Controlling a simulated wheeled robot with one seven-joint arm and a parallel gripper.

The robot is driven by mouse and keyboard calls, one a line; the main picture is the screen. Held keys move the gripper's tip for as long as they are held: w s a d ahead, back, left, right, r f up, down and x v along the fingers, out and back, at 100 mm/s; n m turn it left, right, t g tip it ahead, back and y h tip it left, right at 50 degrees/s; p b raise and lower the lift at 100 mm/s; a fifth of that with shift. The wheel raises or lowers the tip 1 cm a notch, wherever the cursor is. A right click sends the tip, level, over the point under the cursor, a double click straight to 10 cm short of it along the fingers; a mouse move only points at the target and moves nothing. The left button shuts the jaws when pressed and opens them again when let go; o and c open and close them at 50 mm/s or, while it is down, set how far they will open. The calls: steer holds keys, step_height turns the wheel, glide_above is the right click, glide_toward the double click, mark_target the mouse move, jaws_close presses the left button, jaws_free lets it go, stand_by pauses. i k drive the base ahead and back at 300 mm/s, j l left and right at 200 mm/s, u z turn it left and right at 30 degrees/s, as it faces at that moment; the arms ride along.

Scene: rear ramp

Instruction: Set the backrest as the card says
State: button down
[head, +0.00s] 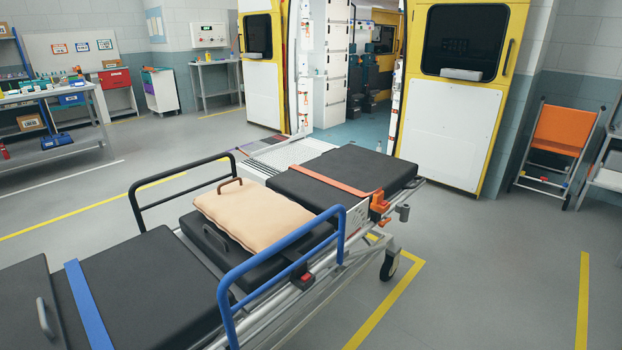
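A stretcher stands in front of me with black mattress sections, one at the far end (340,182) and one at the near left (150,285). Both look flat or nearly flat. I cannot tell for sure which section is the backrest. A beige pillow (255,216) lies between them, with a brown handle at its far edge. An orange lever or clamp (378,206) sits on the far right of the frame, and a red button (305,280) on the near side. Small framed cards (83,46) hang on the back-left board, too small to read. My gripper is out of view.
A blue side rail (280,262) stands up on the near side and a black rail (182,182) on the far side. The ambulance's open rear and ramp (290,153) are beyond. A workbench (45,98) stands left, an orange folding chair (560,132) right. Floor at right is clear.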

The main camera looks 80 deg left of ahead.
mark_target(363, 169)
steer(key=u, duration=1.95)
steer(key=i+u, duration=0.15)
steer(key=i+l, duration=0.25)
steer(key=i, duration=0.45)
steer(key=i+l+z, duration=0.1)
steer(key=i+l, duration=0.2)
steer(key=i, duration=0.4)
steer(key=i+l, duration=0.2)
steer(key=i, duration=0.55)
steer(key=i+l+z, duration=0.1)
steer(key=i, duration=0.6)
steer(key=i+l, duration=0.25)
steer(key=i, duration=0.5)
steer(key=k+l+z, duration=0.05)
